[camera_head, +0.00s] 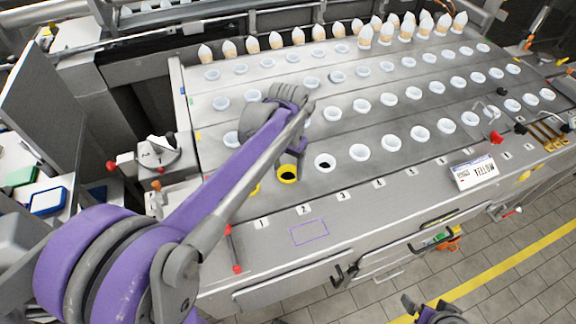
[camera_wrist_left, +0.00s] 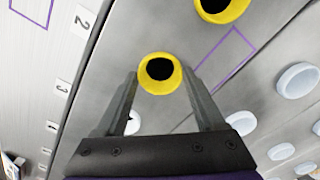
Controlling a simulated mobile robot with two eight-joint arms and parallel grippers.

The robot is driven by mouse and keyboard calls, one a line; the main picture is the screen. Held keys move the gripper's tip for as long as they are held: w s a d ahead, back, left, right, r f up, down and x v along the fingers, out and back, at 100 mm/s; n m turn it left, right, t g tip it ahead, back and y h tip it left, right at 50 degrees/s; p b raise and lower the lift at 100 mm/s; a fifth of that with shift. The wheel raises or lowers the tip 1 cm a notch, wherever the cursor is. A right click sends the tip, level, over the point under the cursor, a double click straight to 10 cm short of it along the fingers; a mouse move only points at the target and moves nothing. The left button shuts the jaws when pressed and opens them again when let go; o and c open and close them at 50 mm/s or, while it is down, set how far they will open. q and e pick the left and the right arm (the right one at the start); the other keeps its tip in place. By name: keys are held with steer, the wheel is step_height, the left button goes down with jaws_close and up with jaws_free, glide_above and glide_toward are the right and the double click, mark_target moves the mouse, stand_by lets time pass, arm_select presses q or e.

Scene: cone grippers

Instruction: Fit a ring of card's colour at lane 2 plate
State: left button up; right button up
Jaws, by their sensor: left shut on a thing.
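The card (camera_head: 472,172) reads YELLOW and stands at the right of the front edge. My left gripper (camera_wrist_left: 160,76) is shut on a yellow ring (camera_wrist_left: 158,72) with a dark hole, held between its fingertips. In the head view this ring (camera_head: 288,175) is at the front-row place above label 2 (camera_head: 303,210); I cannot tell whether it is seated. A second yellow ring (camera_wrist_left: 222,8) sits at the neighbouring lane 1 place, mostly behind my arm in the head view. My right gripper (camera_head: 436,313) is partly in view at the bottom edge; its jaws are unclear.
A white ring with a dark hole (camera_head: 325,163) is at lane 3. Several white cups stand in rows across the grey deck, with cones (camera_head: 300,36) along the back. A purple outline (camera_head: 310,232) marks the front ledge.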

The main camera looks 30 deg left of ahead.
arm_select(q)
steer(key=shift+f, duration=0.15)
steer(key=o, duration=1)
steer(key=shift+c, duration=0.2)
step_height(320, 180, up, 11)
steer(key=shift+p, duration=0.35)
steer(key=shift+f, duration=0.15)
